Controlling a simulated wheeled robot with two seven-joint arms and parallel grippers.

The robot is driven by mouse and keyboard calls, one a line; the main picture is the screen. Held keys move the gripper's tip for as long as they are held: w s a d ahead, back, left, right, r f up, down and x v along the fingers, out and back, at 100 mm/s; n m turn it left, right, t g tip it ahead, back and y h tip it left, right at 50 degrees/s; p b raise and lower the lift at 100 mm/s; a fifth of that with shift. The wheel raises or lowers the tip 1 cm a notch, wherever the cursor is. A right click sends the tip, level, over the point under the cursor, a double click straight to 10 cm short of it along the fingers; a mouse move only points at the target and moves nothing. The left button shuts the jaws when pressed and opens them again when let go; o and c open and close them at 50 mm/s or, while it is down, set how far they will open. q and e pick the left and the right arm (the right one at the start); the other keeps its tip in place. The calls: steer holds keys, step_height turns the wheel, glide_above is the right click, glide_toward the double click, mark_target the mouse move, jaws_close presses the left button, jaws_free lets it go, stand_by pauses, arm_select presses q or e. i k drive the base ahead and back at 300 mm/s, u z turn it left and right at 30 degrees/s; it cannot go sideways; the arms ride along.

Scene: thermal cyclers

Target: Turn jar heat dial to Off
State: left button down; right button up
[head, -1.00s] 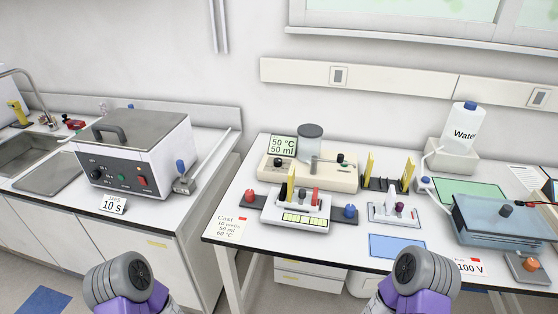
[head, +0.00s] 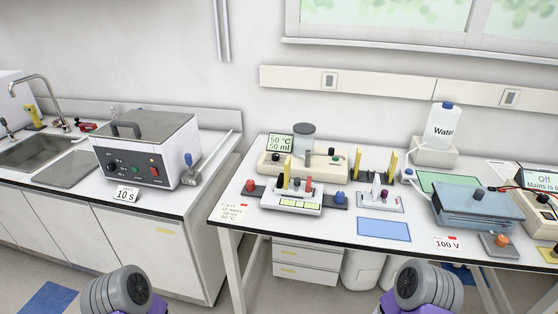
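A beige heater unit (head: 303,166) stands at the back of the right bench. A grey jar (head: 304,133) with a lid sits on it. Its display (head: 280,143) reads 50 °C and 50 ml. A small black dial (head: 276,157) is on its front left, below the display; its pointer is too small to read. Another small dark knob (head: 336,153) is at its right end. Only grey and purple parts of my two arms show at the bottom edge, well short of the unit. Neither gripper is in view.
A casting stand with red and blue knobs (head: 296,196) stands in front of the unit. A water bottle (head: 443,127) and a blue-lidded tank (head: 478,208) are to the right. A metal-lidded bath (head: 150,155) is on the left bench.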

mark_target(274, 156)
steer(key=z, duration=1.6)
steer(key=i, duration=1.2)
steer(key=u, duration=1.4)
